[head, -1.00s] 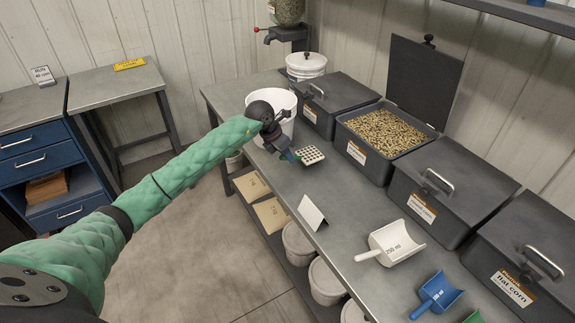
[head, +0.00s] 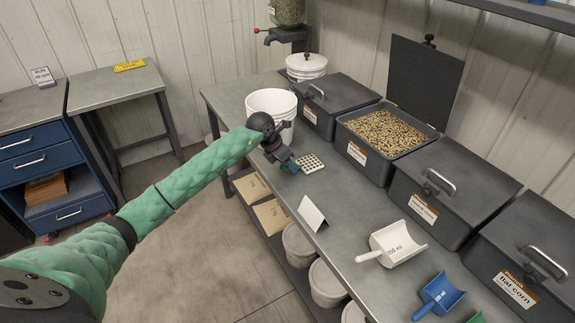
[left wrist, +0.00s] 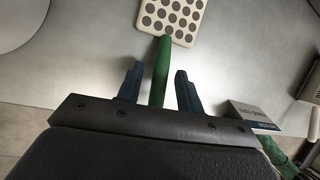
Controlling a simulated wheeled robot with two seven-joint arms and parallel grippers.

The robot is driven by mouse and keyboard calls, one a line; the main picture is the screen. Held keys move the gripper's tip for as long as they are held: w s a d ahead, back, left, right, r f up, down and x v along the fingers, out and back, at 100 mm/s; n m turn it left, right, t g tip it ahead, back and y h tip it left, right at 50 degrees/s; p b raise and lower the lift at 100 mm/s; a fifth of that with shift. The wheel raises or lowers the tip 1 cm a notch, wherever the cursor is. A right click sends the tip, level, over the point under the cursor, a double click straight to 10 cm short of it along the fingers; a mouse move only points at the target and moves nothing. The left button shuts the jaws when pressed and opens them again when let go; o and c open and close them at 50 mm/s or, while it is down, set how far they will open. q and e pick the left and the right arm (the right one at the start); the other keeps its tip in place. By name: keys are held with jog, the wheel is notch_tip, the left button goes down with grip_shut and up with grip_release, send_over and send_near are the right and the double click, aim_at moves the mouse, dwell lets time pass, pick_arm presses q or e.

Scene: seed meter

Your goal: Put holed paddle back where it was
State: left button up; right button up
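The holed paddle (head: 311,163) has a pale square head with rows of dark holes and a green handle. It appears to lie on the grey bench (head: 350,205), just right of the white bucket. In the left wrist view its head (left wrist: 172,17) is at the top, and its green handle (left wrist: 160,72) runs down between my fingers. My left gripper (head: 290,167) is low over the bench at the handle. In the left wrist view its blue fingers (left wrist: 158,86) stand apart, with a gap on each side of the handle. My right gripper is not in view.
An open white bucket (head: 271,102) stands behind the gripper. Dark bins (head: 335,100) line the wall side, one open with seed (head: 385,130). A white folded card (head: 312,213), a white scoop (head: 392,245) and a blue scoop (head: 438,295) are nearer on the bench.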

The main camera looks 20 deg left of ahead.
pick_arm(q)
jog(key=shift+r, duration=0.1)
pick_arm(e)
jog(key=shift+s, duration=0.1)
